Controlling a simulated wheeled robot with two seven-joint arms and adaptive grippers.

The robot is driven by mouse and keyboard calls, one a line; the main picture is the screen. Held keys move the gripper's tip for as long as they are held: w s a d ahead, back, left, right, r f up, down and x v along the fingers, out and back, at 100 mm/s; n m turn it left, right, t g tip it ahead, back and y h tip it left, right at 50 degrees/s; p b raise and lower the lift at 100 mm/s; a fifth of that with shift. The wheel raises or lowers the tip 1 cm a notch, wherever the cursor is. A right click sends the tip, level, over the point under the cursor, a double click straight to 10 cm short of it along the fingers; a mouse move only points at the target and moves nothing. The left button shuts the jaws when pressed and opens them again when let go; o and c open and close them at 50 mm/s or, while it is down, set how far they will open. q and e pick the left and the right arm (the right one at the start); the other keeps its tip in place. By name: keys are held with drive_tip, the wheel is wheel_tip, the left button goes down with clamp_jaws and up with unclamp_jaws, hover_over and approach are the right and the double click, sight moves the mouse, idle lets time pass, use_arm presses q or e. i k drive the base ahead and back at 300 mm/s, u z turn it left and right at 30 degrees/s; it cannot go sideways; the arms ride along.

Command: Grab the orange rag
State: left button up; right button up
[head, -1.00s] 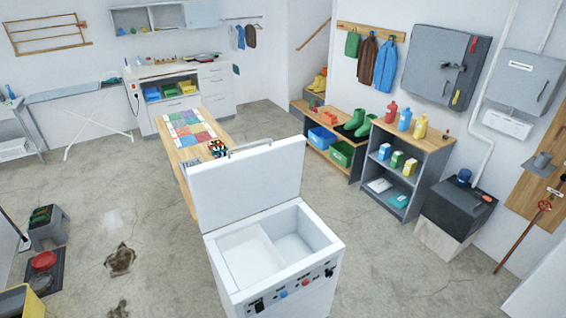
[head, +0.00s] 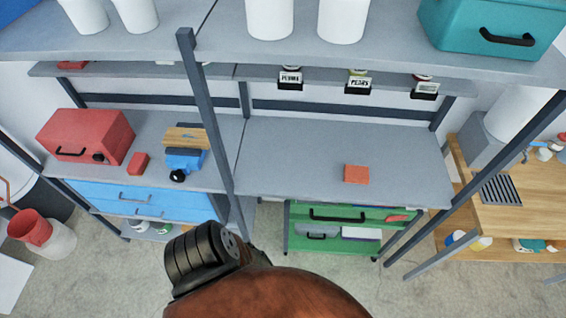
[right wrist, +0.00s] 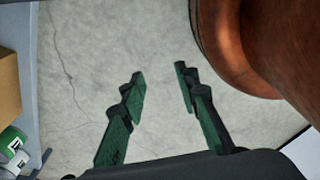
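A small folded orange piece (head: 356,174), which looks like the orange rag, lies on the right half of the grey workbench top (head: 300,150) in the head view. Clear bench surface surrounds it. A smaller orange-red patch (head: 397,217) shows in the open green drawer below; I cannot tell what it is. My right gripper (right wrist: 162,82) shows in the right wrist view, with its green fingers apart and bare floor between them. It is open and empty, and the rag is not in that view. My left gripper is in neither view.
A red toolbox (head: 88,136), a small red block (head: 138,164) and a blue vise (head: 184,155) stand on the bench's left. A dark post (head: 212,120) divides the bench. A shelf overhangs it. A large rust-brown rounded surface (head: 290,295) lies close in front.

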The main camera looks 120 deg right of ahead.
sight(357, 175)
drive_tip(key=z, duration=4.75)
